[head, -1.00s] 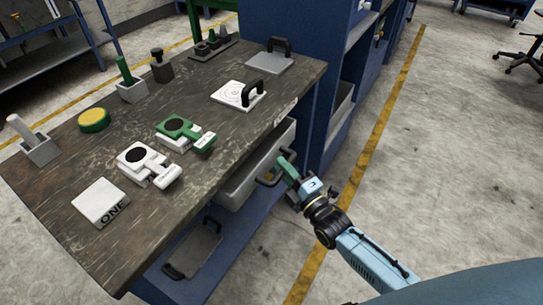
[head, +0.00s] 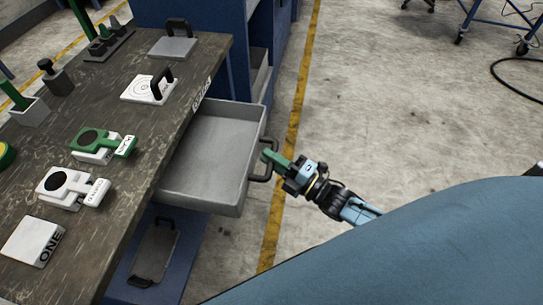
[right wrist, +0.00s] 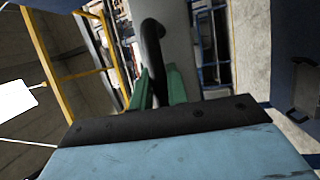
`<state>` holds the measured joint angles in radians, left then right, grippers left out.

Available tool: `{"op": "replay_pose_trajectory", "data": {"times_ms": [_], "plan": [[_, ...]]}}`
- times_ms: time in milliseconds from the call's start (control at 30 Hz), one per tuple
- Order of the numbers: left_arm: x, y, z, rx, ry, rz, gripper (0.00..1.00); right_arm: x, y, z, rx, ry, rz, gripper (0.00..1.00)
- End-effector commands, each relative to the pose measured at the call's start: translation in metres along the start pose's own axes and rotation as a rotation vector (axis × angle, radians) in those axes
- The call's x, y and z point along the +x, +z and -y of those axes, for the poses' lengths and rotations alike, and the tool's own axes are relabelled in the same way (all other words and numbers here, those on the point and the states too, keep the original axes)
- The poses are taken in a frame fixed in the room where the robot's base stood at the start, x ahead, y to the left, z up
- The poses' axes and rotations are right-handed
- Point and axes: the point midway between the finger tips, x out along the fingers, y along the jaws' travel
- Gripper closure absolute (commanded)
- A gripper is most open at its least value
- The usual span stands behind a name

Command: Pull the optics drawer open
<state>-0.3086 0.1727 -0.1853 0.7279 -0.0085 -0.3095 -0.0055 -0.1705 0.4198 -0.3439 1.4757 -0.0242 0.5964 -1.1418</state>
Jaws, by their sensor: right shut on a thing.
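The grey optics drawer (head: 215,150) stands well out from under the wooden workbench in the head view, and its inside looks empty. A dark handle (head: 265,160) is on its front face. My right gripper (head: 268,156) has green fingers and is shut on this handle. In the right wrist view the dark curved handle (right wrist: 153,55) runs between the green fingers (right wrist: 158,88), with the pale drawer front behind it. My left gripper is not in view.
The workbench top (head: 120,130) carries a white block marked ONE (head: 30,240), a white device (head: 70,187), a green device (head: 100,146) and handled plates. A lower blue shelf holds a dark tray (head: 155,250).

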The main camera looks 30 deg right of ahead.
Motion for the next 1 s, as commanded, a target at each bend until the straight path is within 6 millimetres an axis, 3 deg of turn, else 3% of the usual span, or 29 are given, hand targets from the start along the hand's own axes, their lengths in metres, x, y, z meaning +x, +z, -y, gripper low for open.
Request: {"op": "replay_pose_trajectory", "data": {"times_ms": [267, 300, 433, 767, 1000], "plan": [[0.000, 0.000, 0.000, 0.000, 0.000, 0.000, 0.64, -0.001, 0.001, 0.000, -0.002, -0.001, 0.001, 1.00], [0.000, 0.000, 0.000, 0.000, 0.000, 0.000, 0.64, -0.001, 0.001, 0.000, -0.002, -0.001, 0.001, 0.80], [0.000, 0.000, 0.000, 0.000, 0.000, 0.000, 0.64, -0.001, 0.001, 0.000, -0.002, -0.001, 0.001, 0.63], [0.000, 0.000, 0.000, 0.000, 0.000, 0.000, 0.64, -0.003, 0.001, 0.000, -0.002, -0.001, 0.002, 0.62], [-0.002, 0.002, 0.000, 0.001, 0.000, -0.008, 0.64, -0.039, 0.000, 0.001, -0.001, -0.005, 0.003, 0.62]]}}
